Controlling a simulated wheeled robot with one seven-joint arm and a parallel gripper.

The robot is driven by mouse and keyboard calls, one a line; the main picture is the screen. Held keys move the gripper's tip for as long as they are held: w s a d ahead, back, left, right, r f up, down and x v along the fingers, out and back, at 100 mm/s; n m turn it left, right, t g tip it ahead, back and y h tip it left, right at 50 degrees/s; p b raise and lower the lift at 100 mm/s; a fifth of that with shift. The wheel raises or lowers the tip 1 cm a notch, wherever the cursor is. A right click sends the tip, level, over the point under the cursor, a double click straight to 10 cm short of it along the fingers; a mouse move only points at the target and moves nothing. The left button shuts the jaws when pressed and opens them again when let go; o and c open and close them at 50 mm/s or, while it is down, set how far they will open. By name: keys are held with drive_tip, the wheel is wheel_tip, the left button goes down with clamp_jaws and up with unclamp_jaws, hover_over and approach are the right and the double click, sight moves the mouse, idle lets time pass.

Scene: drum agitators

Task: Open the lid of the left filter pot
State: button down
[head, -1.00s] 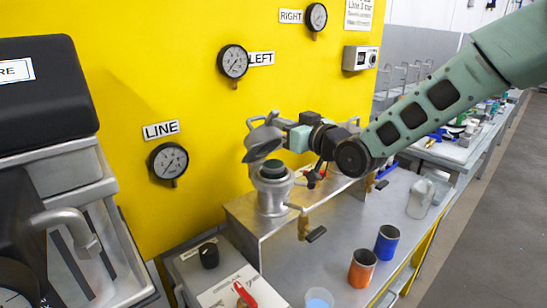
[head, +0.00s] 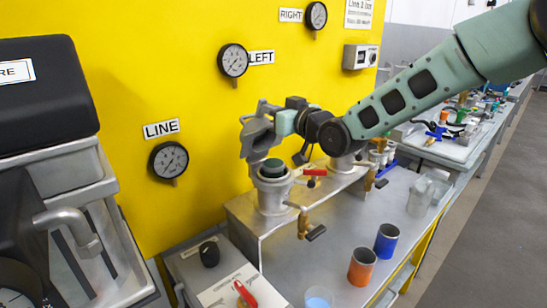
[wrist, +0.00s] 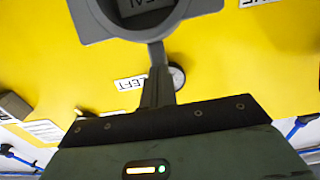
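The left filter pot (head: 273,197) is a silver pot on the metal bench step, with a dark green round part showing in its open mouth. Its grey lid (head: 257,138) stands raised and steeply tilted above the pot's back edge. My gripper (head: 278,122) is beside the lid, on its right. In the wrist view the lid's grey round rim (wrist: 95,20) is at the top, with a stem running down to my narrow, closed-together fingers (wrist: 158,85). My gripper appears shut on this stem, the lid handle; the exact contact is partly hidden.
A second pot (head: 341,163) with a red-handled valve stands right of the left pot, partly under my arm. A brass valve (head: 303,225) sticks out in front. Orange (head: 362,267) and blue (head: 386,241) cups stand on the bench. The yellow wall (head: 110,90) is close behind.

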sight(262, 103)
drive_tip(key=shift+r+x, duration=0.2)
drive_tip(key=shift+x, duration=0.8)
drive_tip(key=shift+r+x, duration=0.2)
drive_tip(key=shift+x, duration=0.8)
drive_tip(key=shift+a, duration=0.1)
drive_tip(key=shift+x, duration=1.9)
drive_tip(key=shift+f, duration=0.1)
drive_tip(key=s+d+r+b, duration=0.3)
drive_tip(key=s+d, duration=0.5)
drive_tip(key=shift+s+d+b, duration=0.25)
drive_tip(key=shift+d+b, duration=0.05)
drive_tip(key=shift+b, duration=0.1)
